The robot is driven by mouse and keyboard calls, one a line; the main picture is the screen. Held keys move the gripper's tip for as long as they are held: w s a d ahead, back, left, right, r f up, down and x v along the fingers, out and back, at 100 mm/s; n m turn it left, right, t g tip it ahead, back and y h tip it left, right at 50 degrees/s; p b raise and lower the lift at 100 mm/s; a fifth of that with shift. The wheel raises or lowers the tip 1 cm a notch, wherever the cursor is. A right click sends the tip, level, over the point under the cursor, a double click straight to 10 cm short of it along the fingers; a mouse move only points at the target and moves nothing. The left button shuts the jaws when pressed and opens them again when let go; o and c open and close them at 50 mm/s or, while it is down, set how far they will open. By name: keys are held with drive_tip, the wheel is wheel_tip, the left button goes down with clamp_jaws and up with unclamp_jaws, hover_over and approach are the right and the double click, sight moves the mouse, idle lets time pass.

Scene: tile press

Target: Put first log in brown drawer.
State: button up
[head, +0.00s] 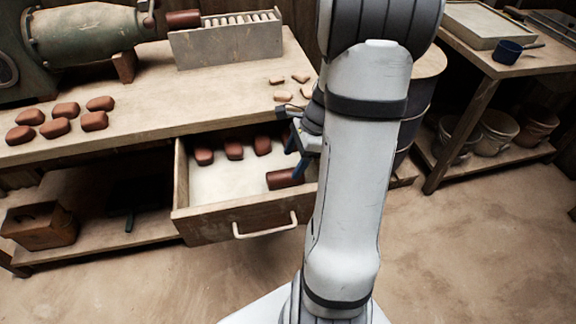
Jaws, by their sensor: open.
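The brown wooden drawer (240,214) is pulled out from under the workbench, with a pale floor inside. A reddish-brown clay log (284,179) lies in its right part. Several rounded clay pieces (234,149) lie along the drawer's back. Another reddish-brown log (183,19) sits at the mouth of the green machine on the bench. I cannot tell which one is the first log. My gripper (297,156), with blue fingers, is open over the right side of the drawer, just above and beside the log there. My arm hides the drawer's right end.
Several clay lumps (66,110) lie on the bench (150,95) at left. The green machine (85,36) and a grey rack (228,43) stand behind. A drum (428,72) stands right of my arm. The floor (470,240) at right is clear.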

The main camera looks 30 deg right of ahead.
drive_tip(key=p+v, duration=0.1)
drive_tip(key=v, duration=0.3)
drive_tip(key=shift+r, duration=0.35)
drive_tip(key=s+a+r+n+h, duration=0.2)
drive_tip(key=s+a+n, duration=0.3)
drive_tip(key=a+n, duration=0.3)
drive_tip(key=s+a+r+n+h, duration=0.2)
drive_tip(key=s+a+r+n, duration=0.3)
drive_tip(key=n, duration=0.8)
drive_tip(key=a, duration=0.3)
drive_tip(key=shift+s+r, duration=0.1)
wheel_tip(320, 180, up, 24)
drive_tip(key=t+p, duration=0.1)
drive_tip(key=p, duration=2.1)
